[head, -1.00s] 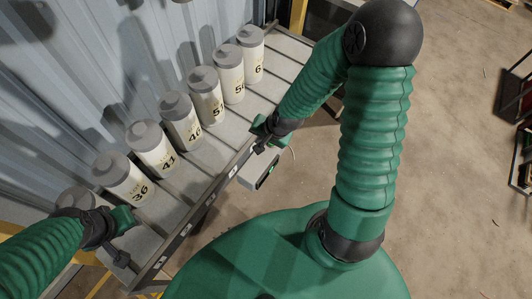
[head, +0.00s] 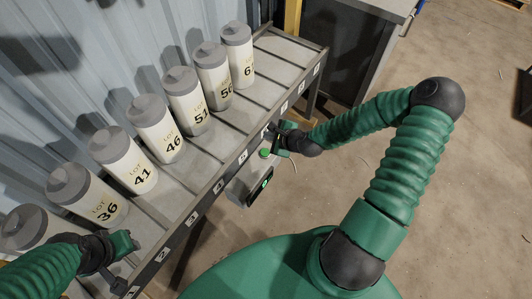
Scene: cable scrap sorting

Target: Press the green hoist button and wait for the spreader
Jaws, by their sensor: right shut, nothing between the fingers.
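The box has a dark face with a small green-lit mark. My right gripper (head: 270,136) is shut and empty, just beyond the button and close to it. No spreader is visible.
A grey slatted shelf (head: 205,158) with numbered slots holds a row of white, grey-capped canisters (head: 122,160) marked with lot numbers. A corrugated wall stands behind it. A grey cabinet (head: 352,60) stands at the shelf's far end. Open concrete floor lies to the right.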

